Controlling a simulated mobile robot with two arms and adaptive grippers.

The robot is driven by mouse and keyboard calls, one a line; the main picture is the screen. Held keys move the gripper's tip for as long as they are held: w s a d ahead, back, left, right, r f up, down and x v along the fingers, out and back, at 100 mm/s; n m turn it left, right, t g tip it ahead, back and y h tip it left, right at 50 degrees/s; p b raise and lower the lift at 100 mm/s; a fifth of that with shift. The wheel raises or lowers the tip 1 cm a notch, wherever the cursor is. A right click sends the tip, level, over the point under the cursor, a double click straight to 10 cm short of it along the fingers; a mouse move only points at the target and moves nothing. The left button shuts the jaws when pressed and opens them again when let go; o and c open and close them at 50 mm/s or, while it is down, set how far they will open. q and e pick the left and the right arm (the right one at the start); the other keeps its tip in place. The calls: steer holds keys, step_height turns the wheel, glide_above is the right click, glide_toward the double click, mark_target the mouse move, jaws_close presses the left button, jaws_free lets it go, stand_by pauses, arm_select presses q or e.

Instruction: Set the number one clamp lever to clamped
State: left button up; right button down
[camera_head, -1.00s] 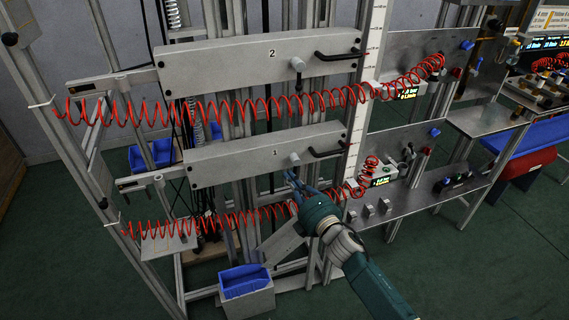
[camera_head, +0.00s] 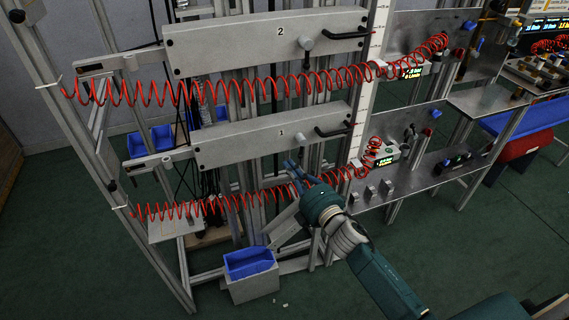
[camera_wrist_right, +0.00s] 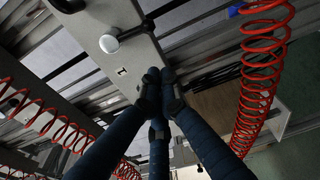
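The number one beam (camera_head: 240,142), a grey bar marked "1", runs across the lower part of the rack. A pale round clamp knob (camera_head: 300,138) sits near its right end. In the right wrist view this knob (camera_wrist_right: 108,43) shows above the "1", with a short black lever (camera_wrist_right: 134,31) reaching to the right. My right gripper (camera_head: 293,168) is just below the knob, apart from it in the picture. In the right wrist view its blue fingers (camera_wrist_right: 160,88) come close together with nothing visible between them; how far they are open is unclear. My left gripper is out of view.
A black handle (camera_head: 334,129) sits right of the knob. The number two beam (camera_head: 240,45) is above. Red coiled hoses (camera_head: 225,205) stretch across below each beam. A blue bin (camera_head: 249,262) stands low in front. A panel with valves (camera_head: 408,135) is at the right.

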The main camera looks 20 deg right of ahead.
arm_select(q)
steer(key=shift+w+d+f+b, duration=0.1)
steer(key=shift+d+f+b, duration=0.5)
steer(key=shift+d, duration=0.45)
arm_select(e)
steer(key=shift+s+d, duration=0.15)
steer(key=shift+s, duration=0.85)
steer(key=shift+s+d, duration=0.2)
steer(key=shift+s, duration=0.75)
steer(key=shift+s+d, duration=0.15)
steer(key=shift+s, duration=0.85)
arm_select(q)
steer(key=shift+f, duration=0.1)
